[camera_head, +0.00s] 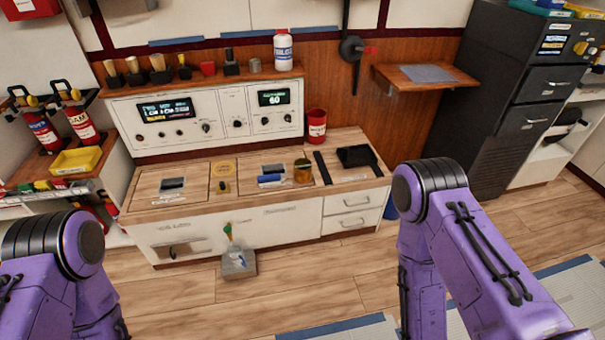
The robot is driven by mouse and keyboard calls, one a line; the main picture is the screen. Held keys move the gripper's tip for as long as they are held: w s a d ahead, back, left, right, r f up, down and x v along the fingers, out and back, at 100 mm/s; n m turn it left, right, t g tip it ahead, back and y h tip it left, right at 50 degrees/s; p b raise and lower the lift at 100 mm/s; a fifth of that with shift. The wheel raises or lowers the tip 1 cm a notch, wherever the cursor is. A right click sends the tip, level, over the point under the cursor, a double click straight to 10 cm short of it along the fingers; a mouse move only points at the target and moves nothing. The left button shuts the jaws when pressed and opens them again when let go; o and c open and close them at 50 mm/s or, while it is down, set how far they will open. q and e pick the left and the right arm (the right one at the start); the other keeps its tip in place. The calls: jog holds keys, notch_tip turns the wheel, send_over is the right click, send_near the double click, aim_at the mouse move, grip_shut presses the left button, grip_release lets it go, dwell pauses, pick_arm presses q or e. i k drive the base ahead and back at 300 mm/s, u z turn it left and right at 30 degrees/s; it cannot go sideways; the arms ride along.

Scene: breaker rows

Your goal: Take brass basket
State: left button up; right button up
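A small brass-coloured round container (302,171), which looks like the brass basket, stands on the wooden worktop (300,205) of the low white cabinet. It is right of a blue item (270,179) and left of a black strip (322,168). It is too small to make out its inside or any handle. My purple left arm shows at the bottom left and my purple right arm at the lower right. Both arms are well in front of the worktop. Neither gripper is in view.
A red canister (317,126) stands behind the brass container. A black item (356,157) lies to its right. A control panel (205,118) rises behind the worktop. A grey box (238,264) sits on the floor before the cabinet. Wooden floor beside it is clear.

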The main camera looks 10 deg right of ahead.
aim_at(303, 171)
jog(key=u, duration=0.8)
jog(key=i, duration=1.7)
jog(key=z, duration=0.95)
